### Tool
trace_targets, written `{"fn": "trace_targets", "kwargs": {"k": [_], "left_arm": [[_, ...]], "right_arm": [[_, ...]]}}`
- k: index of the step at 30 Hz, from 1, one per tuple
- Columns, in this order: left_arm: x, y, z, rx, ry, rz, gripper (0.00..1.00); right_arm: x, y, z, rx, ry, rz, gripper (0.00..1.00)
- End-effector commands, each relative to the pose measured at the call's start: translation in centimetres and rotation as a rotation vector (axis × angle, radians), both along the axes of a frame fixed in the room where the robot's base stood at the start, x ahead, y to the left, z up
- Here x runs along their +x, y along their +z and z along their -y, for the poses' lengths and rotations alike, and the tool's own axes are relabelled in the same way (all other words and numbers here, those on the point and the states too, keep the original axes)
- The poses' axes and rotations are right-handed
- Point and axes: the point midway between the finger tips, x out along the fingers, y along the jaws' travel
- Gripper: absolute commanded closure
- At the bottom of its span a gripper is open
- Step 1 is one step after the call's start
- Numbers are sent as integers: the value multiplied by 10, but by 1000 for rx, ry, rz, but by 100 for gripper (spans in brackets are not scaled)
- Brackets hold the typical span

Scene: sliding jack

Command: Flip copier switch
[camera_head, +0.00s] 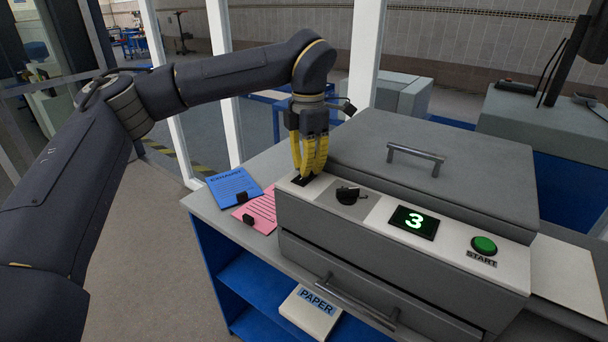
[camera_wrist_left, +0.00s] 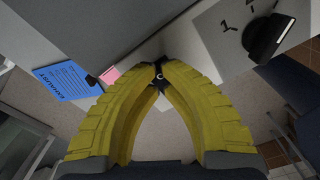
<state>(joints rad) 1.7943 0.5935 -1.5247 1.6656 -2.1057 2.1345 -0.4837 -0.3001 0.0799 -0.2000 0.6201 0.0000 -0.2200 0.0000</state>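The grey copier (camera_head: 400,262) stands on a blue-sided table. A small black switch (camera_head: 301,181) sits at the left end of its white top panel. My left gripper (camera_head: 308,174) points down right over this switch, its yellow fingertips together at it. In the left wrist view the fingers (camera_wrist_left: 160,70) curve in and meet at the tips. The black switch (camera_wrist_left: 159,83) with a white ring mark shows at the tips and is partly hidden by them. I cannot tell which way it is tilted, nor if the tips touch it. My right gripper is out of view.
A grey lid (camera_head: 430,155) with a handle lies behind. Blue (camera_head: 233,188) and pink (camera_head: 257,211) sheets lie left of the copier.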

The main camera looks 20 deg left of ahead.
Motion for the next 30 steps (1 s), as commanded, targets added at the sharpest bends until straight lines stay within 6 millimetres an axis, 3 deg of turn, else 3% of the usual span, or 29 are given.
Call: {"fn": "trace_targets", "kwargs": {"k": [21,30], "left_arm": [[0,-10,0,1,1,-2,100],[0,3,0,1,0,0,100]], "right_arm": [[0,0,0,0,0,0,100],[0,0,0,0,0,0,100]]}}
